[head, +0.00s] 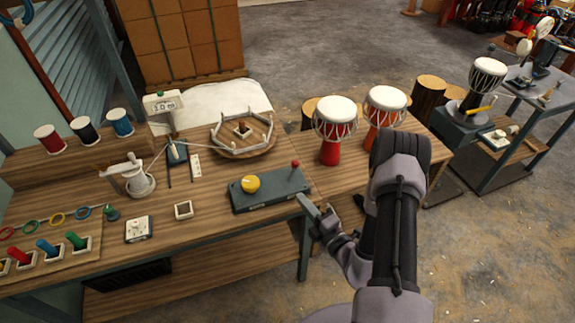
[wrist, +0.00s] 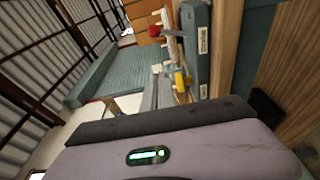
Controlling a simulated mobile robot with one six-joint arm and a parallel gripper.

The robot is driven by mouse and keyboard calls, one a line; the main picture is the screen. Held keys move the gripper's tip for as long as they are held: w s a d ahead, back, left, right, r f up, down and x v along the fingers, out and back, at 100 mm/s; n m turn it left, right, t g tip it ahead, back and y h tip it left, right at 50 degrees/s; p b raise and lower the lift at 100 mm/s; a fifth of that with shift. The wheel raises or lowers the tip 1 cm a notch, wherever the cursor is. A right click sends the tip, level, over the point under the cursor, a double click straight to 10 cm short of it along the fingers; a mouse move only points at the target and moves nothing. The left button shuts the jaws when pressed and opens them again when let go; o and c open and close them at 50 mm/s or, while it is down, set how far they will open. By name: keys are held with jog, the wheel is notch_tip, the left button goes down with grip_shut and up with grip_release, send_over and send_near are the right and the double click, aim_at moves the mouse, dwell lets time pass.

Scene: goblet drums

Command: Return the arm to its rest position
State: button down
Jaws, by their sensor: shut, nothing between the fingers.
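My gripper (head: 312,212) shows in the head view at the front edge of the wooden workbench (head: 275,218), just off the right end of the grey control box (head: 268,192). Its fingers are shut and hold nothing. My arm rises at the right of the picture, bends at a high elbow and folds back down to the wrist. In the wrist view a pale purple part of my arm with a green light fills the bottom. I cannot make out the fingertips clearly there.
The control box carries a yellow knob (head: 250,183) and a red-tipped lever (head: 295,165). Two goblet drums, one red (head: 330,152) and one orange-red (head: 371,134), stand beyond my gripper. A wooden ring with pegs (head: 243,152) lies further back. Open floor (head: 500,240) lies to the right.

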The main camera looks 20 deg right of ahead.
jog(key=s+a+r+n+g+y+b, duration=0.1)
jog(key=s+a+r+n+g+y, duration=0.2)
jog(key=a+r+n+g+y, duration=0.5)
jog(key=s+a+r+n+g+y, duration=0.25)
jog(key=a+r+n+y, duration=0.25)
jog(key=a+r+n, duration=0.7)
jog(key=s+a+n+g+h+b, duration=0.1)
jog(key=s+a+n+g+h, duration=0.2)
jog(key=s+n+g+h, duration=0.7)
jog(key=s+d+r+n+t+h, duration=0.2)
jog(key=s+d+n+t, duration=0.1)
jog(key=n, duration=0.5)
jog(key=s+d+r+n+t+h+b, duration=0.1)
jog(key=s+d+r+n+t+h, duration=0.1)
jog(key=d+n+t, duration=0.3)
jog(key=d+n+h, duration=0.1)
jog(key=d+n, duration=0.1)
jog(key=n, duration=0.2)
jog(key=shift+s+r+n+t, duration=0.3)
jog(key=shift+s+r+t, duration=0.05)
jog(key=shift+s, duration=0.05)
